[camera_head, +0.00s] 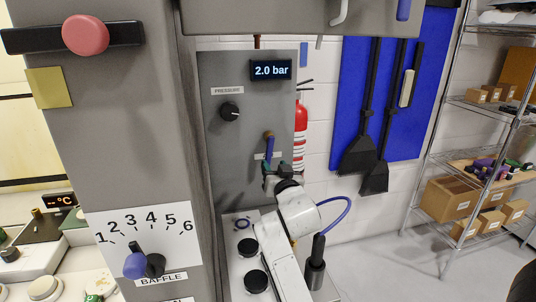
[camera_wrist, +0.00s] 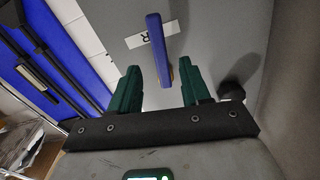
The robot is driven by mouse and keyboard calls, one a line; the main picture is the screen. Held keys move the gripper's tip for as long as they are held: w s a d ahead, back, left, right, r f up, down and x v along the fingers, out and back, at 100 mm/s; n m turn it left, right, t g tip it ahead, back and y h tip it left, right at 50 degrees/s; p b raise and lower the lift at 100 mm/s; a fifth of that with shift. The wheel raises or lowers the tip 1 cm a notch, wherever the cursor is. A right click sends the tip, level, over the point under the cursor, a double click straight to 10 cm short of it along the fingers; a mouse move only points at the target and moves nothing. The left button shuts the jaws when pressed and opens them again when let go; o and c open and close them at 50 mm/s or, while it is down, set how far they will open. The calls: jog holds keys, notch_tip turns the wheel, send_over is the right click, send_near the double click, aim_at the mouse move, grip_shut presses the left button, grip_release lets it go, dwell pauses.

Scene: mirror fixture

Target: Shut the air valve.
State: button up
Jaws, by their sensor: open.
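The air valve is a blue lever (camera_head: 269,149) on a brass pivot on the grey panel, hanging straight down across a small white label. In the wrist view the lever (camera_wrist: 156,42) appears upside down, with its brass pivot near my fingers. My gripper (camera_head: 270,168) is just in front of the panel, around the lever's lower end in the head view. In the wrist view my gripper's two green fingers (camera_wrist: 161,66) are spread, with the lever appearing between them. I see no contact; the depth gap is hard to judge. The display (camera_head: 271,70) reads 2.0 bar.
A black pressure knob (camera_head: 230,111) is on the same panel. A baffle dial with a blue-ended handle (camera_head: 136,264) is at lower left. A red extinguisher (camera_head: 300,134) stands behind the panel's right edge. A wire shelf (camera_head: 470,150) stands at right above free floor.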

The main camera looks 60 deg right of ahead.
aim_at(269, 157)
jog(key=p+x, duration=0.1)
jog(key=x, duration=0.6)
jog(key=shift+w+d, duration=0.1)
jog(key=shift+d, duration=0.15)
jog(key=shift+c, duration=0.4)
grip_shut()
